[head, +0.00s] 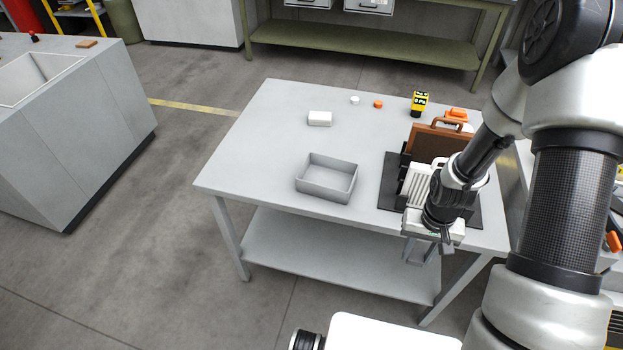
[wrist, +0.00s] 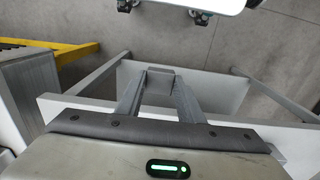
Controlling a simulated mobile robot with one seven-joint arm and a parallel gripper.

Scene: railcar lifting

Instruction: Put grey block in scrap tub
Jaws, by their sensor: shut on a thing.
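The grey block (wrist: 158,86) sits between the fingertips of my gripper (wrist: 159,92) in the wrist view, and the fingers are shut on it. In the head view my gripper (head: 428,252) hangs at the front right of the table, pointing down by its front edge. The block is hard to make out there against the grey fingers. The scrap tub, a grey open box (head: 325,192), stands on the table to the left of my gripper. It looks empty.
The light grey table (head: 255,150) has a lower shelf (head: 320,262). A dark mat with a brown case (head: 432,142) and a white ribbed item (head: 415,184) lies beside my arm. A white block (head: 319,118), small caps and a yellow-black device (head: 419,103) stand behind. The table's left side is clear.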

